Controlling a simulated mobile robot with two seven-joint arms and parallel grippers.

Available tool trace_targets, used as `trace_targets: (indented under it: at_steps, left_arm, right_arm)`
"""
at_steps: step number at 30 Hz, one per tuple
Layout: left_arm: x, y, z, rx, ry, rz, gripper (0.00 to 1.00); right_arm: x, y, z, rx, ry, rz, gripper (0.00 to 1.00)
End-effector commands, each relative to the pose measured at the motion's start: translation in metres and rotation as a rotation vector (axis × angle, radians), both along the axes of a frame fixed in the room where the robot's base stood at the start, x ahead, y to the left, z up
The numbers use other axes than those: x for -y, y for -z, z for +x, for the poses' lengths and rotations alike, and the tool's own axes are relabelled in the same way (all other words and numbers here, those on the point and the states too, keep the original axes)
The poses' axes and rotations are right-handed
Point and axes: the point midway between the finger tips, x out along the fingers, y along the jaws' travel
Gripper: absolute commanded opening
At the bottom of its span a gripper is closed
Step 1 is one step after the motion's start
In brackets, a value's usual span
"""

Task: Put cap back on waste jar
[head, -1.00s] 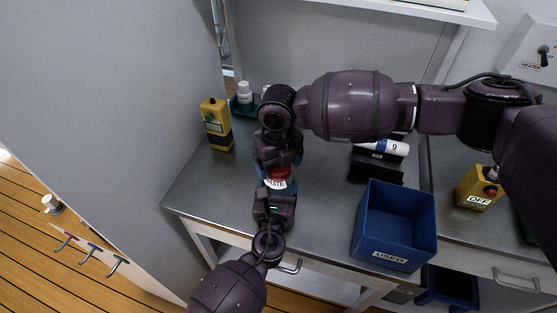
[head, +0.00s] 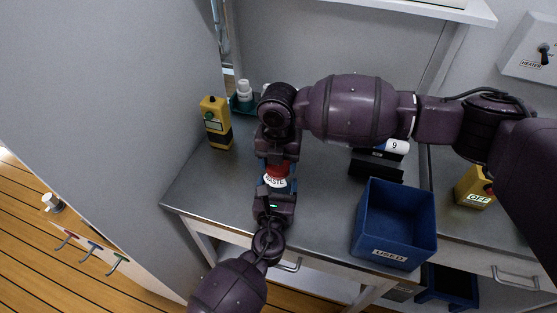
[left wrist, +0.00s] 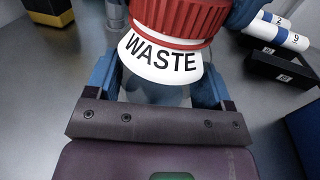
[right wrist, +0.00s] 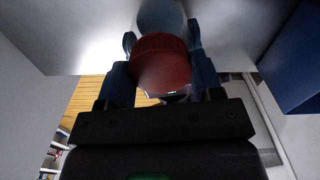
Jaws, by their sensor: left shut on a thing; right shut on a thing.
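The waste jar, with a white WASTE label (head: 275,181), stands upright at the bench's front. The left wrist view also shows the jar label (left wrist: 160,55). My left gripper (left wrist: 158,88) is shut around the jar's body from the front. The red ribbed cap (head: 277,169) is at the jar's top, directly above the label; in the left wrist view the cap (left wrist: 180,18) appears seated with no clear gap. My right gripper (right wrist: 162,58) is shut on the cap (right wrist: 160,65) from the other side. My right wrist partly hides the cap in the head view.
A blue USED bin (head: 394,225) stands to the right. A black rack with a white tube (head: 397,146) is behind it. A yellow device (head: 215,122) and a white bottle (head: 244,90) stand at the back left. Bare bench lies between jar and bin.

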Motion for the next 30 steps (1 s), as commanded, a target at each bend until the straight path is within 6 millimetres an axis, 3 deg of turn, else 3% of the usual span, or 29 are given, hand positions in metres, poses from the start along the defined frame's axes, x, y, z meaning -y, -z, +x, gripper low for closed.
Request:
trace_targets:
  at_steps: [30]
  left_arm:
    - [0.0001, 0.0006, -0.0002, -0.001, 0.000, 0.001, 0.09]
  right_arm:
    - [-0.0007, 0.0013, -0.0005, -0.009, 1.556, 0.002, 0.32]
